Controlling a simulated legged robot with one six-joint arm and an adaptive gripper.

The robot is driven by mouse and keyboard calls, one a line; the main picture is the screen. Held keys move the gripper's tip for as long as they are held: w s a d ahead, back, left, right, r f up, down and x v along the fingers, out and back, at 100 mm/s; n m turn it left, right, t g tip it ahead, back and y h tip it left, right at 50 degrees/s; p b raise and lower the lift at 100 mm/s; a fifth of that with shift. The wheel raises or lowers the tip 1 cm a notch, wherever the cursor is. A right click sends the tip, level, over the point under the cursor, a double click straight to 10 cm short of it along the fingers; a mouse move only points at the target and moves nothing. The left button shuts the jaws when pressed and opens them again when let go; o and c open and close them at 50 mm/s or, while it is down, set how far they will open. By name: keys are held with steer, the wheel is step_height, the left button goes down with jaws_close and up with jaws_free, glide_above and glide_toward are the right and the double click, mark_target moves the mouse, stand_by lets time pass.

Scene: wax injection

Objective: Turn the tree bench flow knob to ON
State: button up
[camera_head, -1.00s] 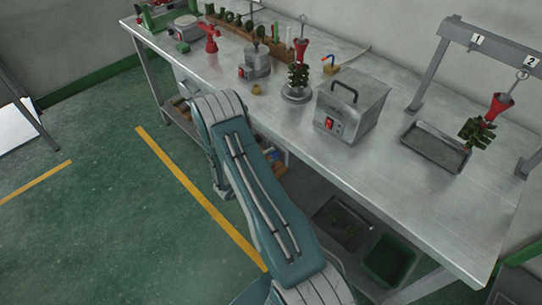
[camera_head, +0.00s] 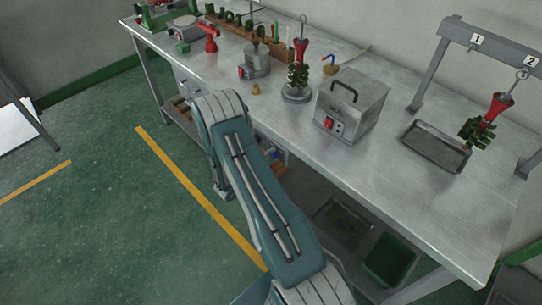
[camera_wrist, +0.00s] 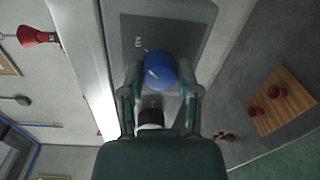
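A round blue knob (camera_wrist: 160,68) with a white pointer mark shows in the wrist view on a dark grey panel (camera_wrist: 190,32). Its pointer line is tilted. Small light lettering, seen upside down, is on the panel just above and left of the knob. My gripper (camera_wrist: 160,78) is open, with one finger on each side of the knob. Whether the fingers touch it I cannot tell. A black and white round part (camera_wrist: 150,117) shows below the knob, between the fingers. In the head view my arm hides the gripper, and the knob does not show.
In the head view a steel workbench (camera_head: 440,215) carries a grey box with a red switch (camera_head: 350,105), a green wax tree on a stand (camera_head: 298,75) and a shallow tray (camera_head: 436,148). A green bin (camera_head: 390,259) is under it. The floor at left is open.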

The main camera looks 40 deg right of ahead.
steer(key=o, duration=0.3)
steer(key=a, duration=1.2)
steer(key=shift+s+r, duration=0.15)
steer(key=shift+s, duration=0.3)
